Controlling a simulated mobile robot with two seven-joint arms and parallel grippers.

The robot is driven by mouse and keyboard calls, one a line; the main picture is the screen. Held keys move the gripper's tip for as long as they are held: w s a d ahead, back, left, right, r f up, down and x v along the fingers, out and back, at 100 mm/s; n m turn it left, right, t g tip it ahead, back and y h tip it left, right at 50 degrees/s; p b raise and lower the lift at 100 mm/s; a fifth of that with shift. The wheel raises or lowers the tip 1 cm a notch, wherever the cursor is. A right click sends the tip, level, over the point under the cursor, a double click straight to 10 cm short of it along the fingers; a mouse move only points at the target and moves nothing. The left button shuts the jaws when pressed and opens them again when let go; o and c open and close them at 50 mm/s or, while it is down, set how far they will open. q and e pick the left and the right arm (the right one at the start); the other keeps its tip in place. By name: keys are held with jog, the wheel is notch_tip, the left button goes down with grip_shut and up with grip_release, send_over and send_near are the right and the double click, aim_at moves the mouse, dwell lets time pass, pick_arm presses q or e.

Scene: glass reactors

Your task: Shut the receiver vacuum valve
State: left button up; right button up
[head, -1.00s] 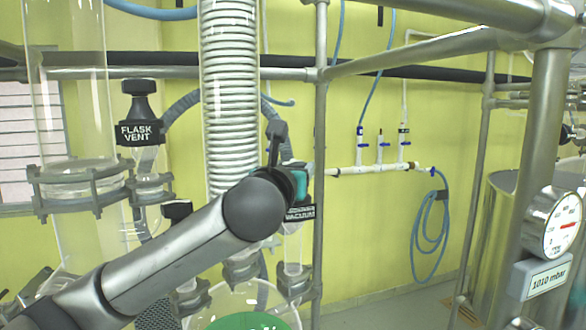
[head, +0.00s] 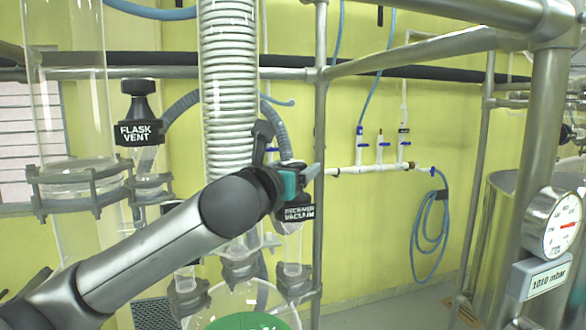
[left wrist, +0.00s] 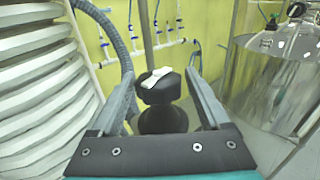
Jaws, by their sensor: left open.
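The receiver vacuum valve has a black label (head: 298,213) reading "RECEIVER VACUUM" above a clear glass stem, right of the coiled condenser in the head view. My left gripper (head: 310,170) is at the top of this valve and hides its knob there. In the left wrist view the black knob (left wrist: 162,92), with a white lever-like piece on top, shows between and just ahead of the open fingers of my left gripper (left wrist: 161,78). I see no finger touching it, but contact is hard to judge. My right gripper is not in view.
The coiled condenser (head: 228,90) stands close to the left of my gripper. A vertical steel post (head: 319,120) is close on the right. A pressure gauge (head: 553,223) and a "1010 mbar" display (head: 548,278) are at far right.

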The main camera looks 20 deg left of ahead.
pick_arm(q)
jog(key=shift+y, duration=0.3)
jog(key=n+y, duration=0.2)
jog(key=y, duration=0.1)
jog(key=n+g+y, duration=0.1)
jog(key=n+y, duration=0.2)
jog(key=y, duration=0.1)
jog(key=shift+d, duration=0.1)
jog(key=n+g+y, duration=0.2)
jog(key=n+y, duration=0.1)
jog(key=y, duration=0.1)
jog(key=shift+n+g+y, duration=0.3)
jog(key=shift+g, duration=0.1)
jog(key=shift+a, duration=0.2)
jog(key=c, duration=1.1)
jog(key=m+t+h, duration=0.2)
jog(key=m+h, duration=0.1)
jog(key=h, duration=0.1)
jog(key=shift+a, duration=0.15)
jog(key=m+t+h, duration=0.1)
jog(key=m+h, duration=0.1)
jog(key=h, duration=0.1)
jog(key=m+h, duration=0.2)
jog(key=h, duration=0.1)
jog(key=shift+t, duration=0.4)
jog(key=shift+m+h, duration=0.8)
jog(key=shift+h, duration=0.3)
